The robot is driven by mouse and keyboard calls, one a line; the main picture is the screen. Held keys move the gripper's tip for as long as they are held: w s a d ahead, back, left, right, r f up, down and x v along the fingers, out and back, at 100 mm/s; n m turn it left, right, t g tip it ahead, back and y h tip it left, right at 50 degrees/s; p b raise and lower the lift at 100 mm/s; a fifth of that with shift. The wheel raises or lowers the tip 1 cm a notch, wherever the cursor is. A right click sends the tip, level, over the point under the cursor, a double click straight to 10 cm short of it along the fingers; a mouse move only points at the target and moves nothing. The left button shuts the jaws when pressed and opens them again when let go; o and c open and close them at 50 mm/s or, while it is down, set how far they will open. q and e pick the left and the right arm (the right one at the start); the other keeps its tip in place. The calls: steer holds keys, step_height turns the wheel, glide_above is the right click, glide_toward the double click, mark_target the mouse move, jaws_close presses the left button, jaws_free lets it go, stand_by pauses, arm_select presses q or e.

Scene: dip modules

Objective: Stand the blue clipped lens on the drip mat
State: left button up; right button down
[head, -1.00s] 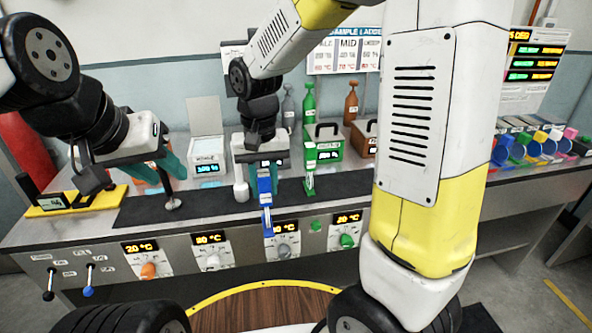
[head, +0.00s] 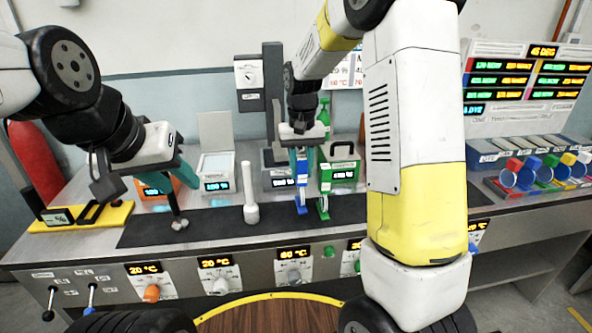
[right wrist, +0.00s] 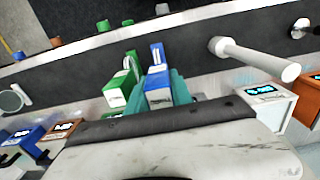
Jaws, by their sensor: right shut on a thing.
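The blue clipped lens (head: 302,185) is upright in my right gripper (head: 298,160), whose teal fingers are shut on it. In the right wrist view the blue lens (right wrist: 158,88) shows between the teal fingers, its narrow end over the dark mat. The dark drip mat (head: 225,222) runs along the counter. The lens's lower end is over the mat, close to a green clipped piece (head: 324,190); I cannot tell whether it touches the mat. My left gripper (head: 172,182) looks open, above a small metal-footed piece (head: 179,222).
A white pestle-like piece (head: 250,195) stands on the mat to the left of the lens. Display boxes (head: 216,172) line the back of the counter. A rack of coloured cups (head: 540,175) is at the right. Bare mat lies between the pestle and the metal-footed piece.

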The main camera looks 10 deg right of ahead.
mark_target(302, 179)
steer(key=shift+w+d+f, duration=0.15)
steer(key=shift+w+d, duration=0.05)
steer(key=shift+w, duration=0.15)
steer(key=shift+f, duration=1.75)
steer(key=c, duration=1.1)
jaws_free()
steer(key=shift+c, duration=0.2)
